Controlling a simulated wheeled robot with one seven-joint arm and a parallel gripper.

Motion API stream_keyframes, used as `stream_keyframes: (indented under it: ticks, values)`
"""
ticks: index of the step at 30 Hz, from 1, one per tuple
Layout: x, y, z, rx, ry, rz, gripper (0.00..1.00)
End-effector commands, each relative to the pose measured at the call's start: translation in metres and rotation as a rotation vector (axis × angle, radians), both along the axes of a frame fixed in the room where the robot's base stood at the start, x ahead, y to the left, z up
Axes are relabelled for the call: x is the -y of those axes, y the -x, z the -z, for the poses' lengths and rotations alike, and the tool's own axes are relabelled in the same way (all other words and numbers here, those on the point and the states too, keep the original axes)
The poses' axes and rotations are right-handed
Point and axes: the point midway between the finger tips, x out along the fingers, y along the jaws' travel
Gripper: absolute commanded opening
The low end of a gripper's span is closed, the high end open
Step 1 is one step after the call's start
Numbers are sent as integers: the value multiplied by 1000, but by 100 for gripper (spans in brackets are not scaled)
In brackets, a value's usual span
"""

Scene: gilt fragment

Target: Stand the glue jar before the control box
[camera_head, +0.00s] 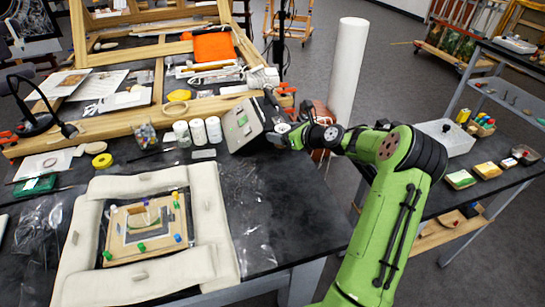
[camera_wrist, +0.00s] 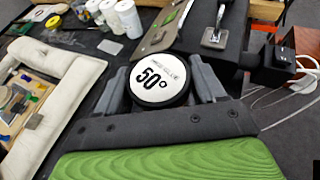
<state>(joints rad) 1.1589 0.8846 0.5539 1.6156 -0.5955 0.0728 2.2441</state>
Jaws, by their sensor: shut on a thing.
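The glue jar (camera_wrist: 150,95) has a black-rimmed white lid marked "50°" and fills the space between my fingers in the wrist view. My gripper (camera_wrist: 160,88) is shut on it, with a grey finger on each side. In the head view my gripper (camera_head: 281,129) is at the right end of the bench, just right of the control box. The control box (camera_head: 243,122) is grey with a sloping face and a green patch. In the wrist view the control box (camera_wrist: 185,38) lies just beyond the jar. The jar's base is hidden, so I cannot tell if it touches the bench.
Several white-lidded jars (camera_head: 198,131) stand left of the control box. A padded cream frame (camera_head: 212,207) surrounds a small gilt-work frame (camera_head: 146,228) on the bench. The dark bench top (camera_head: 285,205) is clear to the right of it. A white roll (camera_head: 347,70) stands behind my arm.

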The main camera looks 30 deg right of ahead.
Motion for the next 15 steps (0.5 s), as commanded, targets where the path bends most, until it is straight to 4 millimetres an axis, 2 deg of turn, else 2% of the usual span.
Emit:
stream_keyframes:
  ticks: [6,12,15]
  values:
    - [-1,0,53,-2,-4,0,27]
    - [-1,0,87,-1,-4,1,27]
    - [-1,0,96,1,-1,-1,27]
